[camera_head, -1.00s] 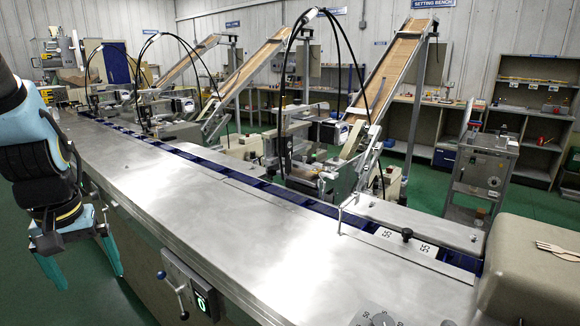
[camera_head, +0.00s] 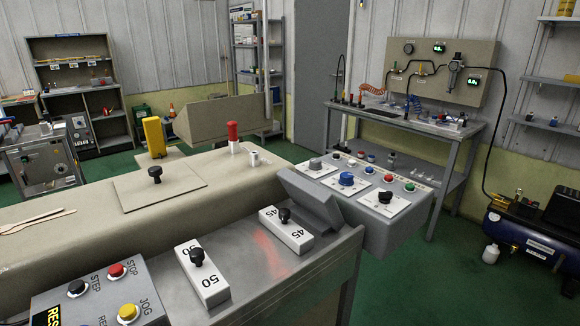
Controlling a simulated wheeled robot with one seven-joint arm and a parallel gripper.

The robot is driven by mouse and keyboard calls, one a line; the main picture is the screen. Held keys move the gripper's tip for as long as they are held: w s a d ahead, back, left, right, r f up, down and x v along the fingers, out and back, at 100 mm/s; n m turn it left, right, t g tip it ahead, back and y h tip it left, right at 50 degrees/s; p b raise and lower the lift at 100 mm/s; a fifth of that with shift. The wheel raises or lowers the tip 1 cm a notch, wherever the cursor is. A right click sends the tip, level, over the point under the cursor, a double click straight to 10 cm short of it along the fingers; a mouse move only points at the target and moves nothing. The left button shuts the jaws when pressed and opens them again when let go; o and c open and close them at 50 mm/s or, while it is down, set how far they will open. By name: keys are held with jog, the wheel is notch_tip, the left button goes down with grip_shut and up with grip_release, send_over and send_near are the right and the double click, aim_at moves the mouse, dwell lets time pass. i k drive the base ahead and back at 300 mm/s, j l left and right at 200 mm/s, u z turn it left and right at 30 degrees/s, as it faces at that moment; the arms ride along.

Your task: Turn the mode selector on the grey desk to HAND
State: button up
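The grey desk (camera_head: 398,222) is a sloped control box at the end of the steel bench, right of centre in the head view. On it are three rotary knobs on white plates: a grey one (camera_head: 315,163), a blue one (camera_head: 346,179) and a black one (camera_head: 385,197). The lettering is too small to read, so I cannot tell which is the mode selector, where it points or where HAND is. A row of small red, green and blue buttons (camera_head: 388,178) lies behind the knobs. My gripper is not in view.
A second button box (camera_head: 95,290) with STOP, STEP and JOG stands at the front left. White blocks marked 50 (camera_head: 203,275) and 45 (camera_head: 286,232) lie on the steel bench (camera_head: 250,290). Green floor (camera_head: 420,285) is clear to the right. A blue compressor (camera_head: 530,235) stands beyond.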

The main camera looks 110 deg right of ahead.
aim_at(384, 198)
jog(key=k+l, duration=0.2)
jog(key=k, duration=0.3)
jog(key=k+l+z, duration=0.1)
jog(key=k, duration=0.35)
jog(key=k+l, duration=0.35)
jog(key=k+l+z, duration=0.1)
jog(key=k+l, duration=0.15)
jog(key=k, duration=0.35)
